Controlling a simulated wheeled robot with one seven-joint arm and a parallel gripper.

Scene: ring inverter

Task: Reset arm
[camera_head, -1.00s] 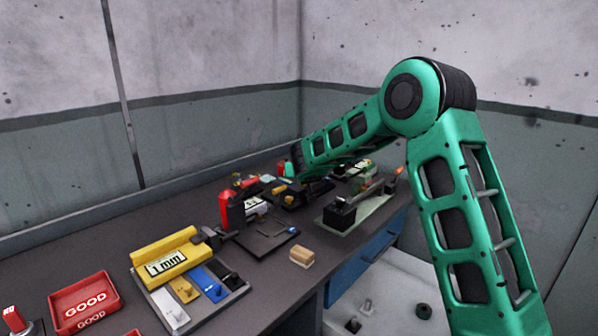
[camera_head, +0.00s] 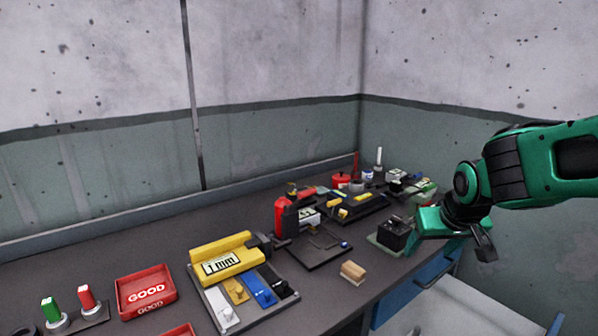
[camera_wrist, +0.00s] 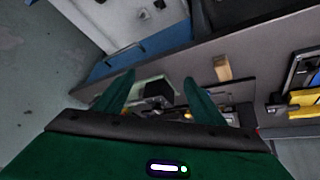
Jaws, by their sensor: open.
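My gripper (camera_wrist: 158,77) shows in the wrist view with its two green fingers spread apart and nothing held between them. A black block-shaped device (camera_wrist: 157,90) on a pale plate shows beyond and between the fingers. In the head view my green arm comes in from the right edge, and my gripper (camera_head: 462,235) hangs at the front right of the bench, beside the black device (camera_head: 394,234). The gripper's fingers are hard to make out there.
A blue drawer (camera_head: 405,297) is under the bench. The room's corner is behind.

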